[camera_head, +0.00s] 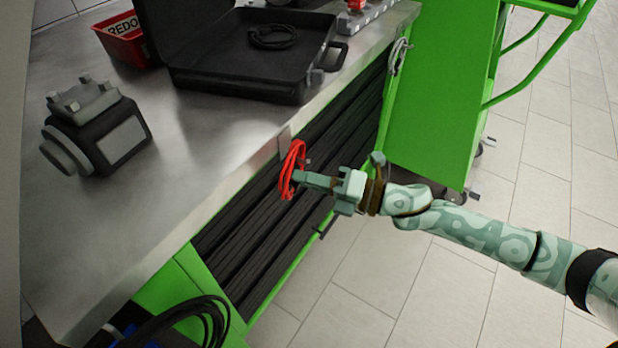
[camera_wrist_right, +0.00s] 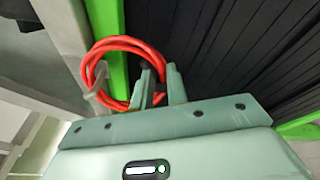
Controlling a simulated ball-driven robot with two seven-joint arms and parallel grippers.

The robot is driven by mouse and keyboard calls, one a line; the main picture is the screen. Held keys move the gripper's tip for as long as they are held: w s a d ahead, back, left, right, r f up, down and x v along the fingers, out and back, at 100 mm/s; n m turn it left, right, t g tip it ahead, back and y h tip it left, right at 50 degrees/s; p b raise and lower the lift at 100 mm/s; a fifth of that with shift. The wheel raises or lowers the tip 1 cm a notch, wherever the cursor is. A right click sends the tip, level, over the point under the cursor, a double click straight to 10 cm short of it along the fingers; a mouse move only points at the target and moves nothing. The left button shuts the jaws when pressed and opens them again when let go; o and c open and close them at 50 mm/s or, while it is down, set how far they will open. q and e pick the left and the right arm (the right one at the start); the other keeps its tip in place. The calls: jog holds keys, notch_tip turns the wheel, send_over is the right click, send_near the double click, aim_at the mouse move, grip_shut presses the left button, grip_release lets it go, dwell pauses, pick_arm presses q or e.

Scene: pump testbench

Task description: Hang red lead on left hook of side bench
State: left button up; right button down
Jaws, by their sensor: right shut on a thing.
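The red lead (camera_head: 290,165) is a coiled loop at the front edge of the metal-topped side bench (camera_head: 175,215). My right gripper (camera_head: 299,178) is shut on the lower part of the coil, its arm coming in from the right. A small grey hook (camera_head: 284,138) is fixed at the bench edge, right by the top of the coil. In the right wrist view the red lead (camera_wrist_right: 127,41) loops up from between my fingertips (camera_wrist_right: 158,78), and its left side overlaps the pale hook (camera_wrist_right: 101,84). I cannot tell whether the hook bears the coil. My left gripper is out of view.
A grey lead (camera_head: 399,56) hangs at the bench's far end. On top are an open black case (camera_head: 240,82), a red bin (camera_head: 124,40) and a pump unit (camera_head: 95,130). Black cables (camera_head: 190,318) lie low in front. A green cart (camera_head: 440,90) stands behind; floor at right is free.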

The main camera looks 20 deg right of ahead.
jog(key=c, duration=1.3)
grip_release()
